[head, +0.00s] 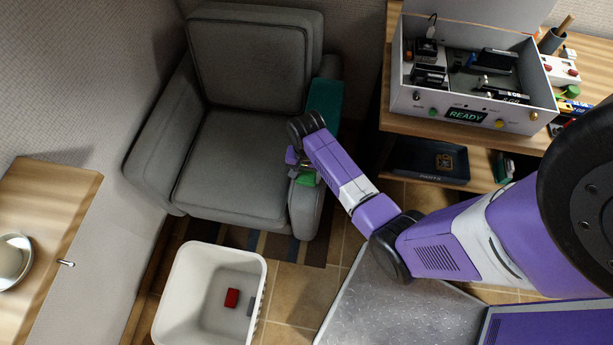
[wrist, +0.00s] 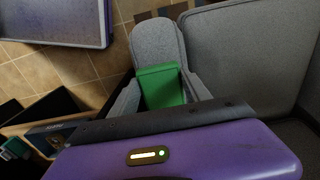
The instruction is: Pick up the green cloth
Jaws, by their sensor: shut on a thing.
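My gripper (head: 301,168) is at the right armrest of the grey armchair (head: 245,145). In the head view, a small bright part of the green cloth (head: 307,178) shows beside the gripper; the rest is hidden. A teal cloth area (head: 325,100) lies farther back on the same armrest; I cannot tell whether it is the same piece.
A white bin (head: 190,290) holding a red block (head: 232,298) stands in front of the armchair. A wooden desk with an open white case (head: 465,110) is at the right, with a dark tray (head: 430,160) below. A wooden counter (head: 55,205) is at the left.

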